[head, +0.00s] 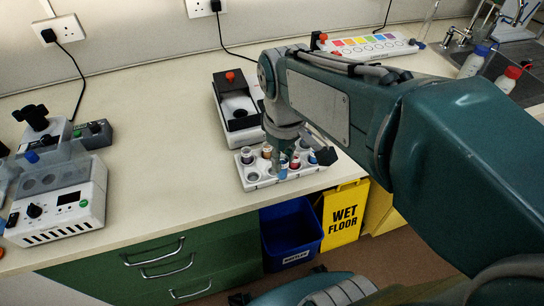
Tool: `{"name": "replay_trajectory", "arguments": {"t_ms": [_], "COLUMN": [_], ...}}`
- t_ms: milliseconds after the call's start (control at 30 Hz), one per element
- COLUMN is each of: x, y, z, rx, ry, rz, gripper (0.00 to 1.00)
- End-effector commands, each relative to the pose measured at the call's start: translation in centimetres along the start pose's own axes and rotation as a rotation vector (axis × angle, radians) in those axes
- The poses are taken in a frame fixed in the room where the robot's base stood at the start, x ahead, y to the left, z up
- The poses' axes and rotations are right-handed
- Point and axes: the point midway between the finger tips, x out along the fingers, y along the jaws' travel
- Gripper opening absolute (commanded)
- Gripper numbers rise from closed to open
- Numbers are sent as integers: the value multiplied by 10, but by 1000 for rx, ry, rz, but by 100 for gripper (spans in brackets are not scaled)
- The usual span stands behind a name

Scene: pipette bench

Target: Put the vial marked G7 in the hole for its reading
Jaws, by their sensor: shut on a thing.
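A white rack (258,184) stands near the front edge of the bench, with several small vials in it. A brown-topped vial (267,151) is at its back left, and a vial with blue and red (312,158) is at its right. My gripper (288,158) points down over the rack, among the vials, and is shut on a vial (284,170) that shows bluish below it. Its fingers are partly hidden, and I cannot tell whether this vial is still in its hole. No G7 mark is readable. A white strip (375,50) with coloured patches and a row of holes lies at the back.
A black-and-white device (236,108) with a red knob stands just behind the rack. White instruments (62,205) stand at the left. Bottles (474,63) and a sink area are at the far right. The bench between is clear.

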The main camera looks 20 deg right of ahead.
Motion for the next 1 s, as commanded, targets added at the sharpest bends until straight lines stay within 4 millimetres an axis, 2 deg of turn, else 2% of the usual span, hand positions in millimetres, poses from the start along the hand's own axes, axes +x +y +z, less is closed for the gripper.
{"name": "replay_trajectory", "arguments": {"t_ms": [200, 500, 667, 900, 1000], "x": [20, 64, 74, 104, 106], "y": [21, 39, 44, 45, 45], "z": [-32, -61, -69, -70, -70], "rx": [1, 1, 0, 0, 0], "ry": [-4, -4, -2, -2, 0], "rz": [-2, -2, -1, -1, 0], "gripper": [0, 0, 0, 0, 0]}}
